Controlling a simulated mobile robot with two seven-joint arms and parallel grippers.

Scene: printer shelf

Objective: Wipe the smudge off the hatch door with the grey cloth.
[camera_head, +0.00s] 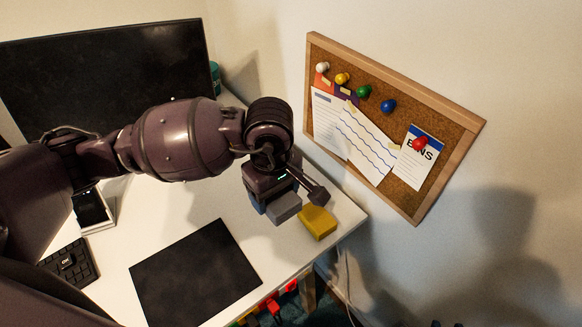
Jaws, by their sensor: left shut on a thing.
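My left gripper (290,193) reaches in from the left over the desk's right end and is shut on a grey, block-shaped piece, which I take for the grey cloth (285,208). The gripper body hides part of the cloth's far side, and the fingers' contact is hard to make out. The cloth is low over the white desk; I cannot tell if it touches the surface. No hatch door and no smudge show in this view. My right gripper is not in view.
A yellow block (317,222) lies just right of the cloth near the desk's edge. A black mat (195,272) lies in front on the white desk (190,205). A keyboard (69,262) is at left, a dark monitor (60,85) behind. A corkboard (455,150) hangs on the wall.

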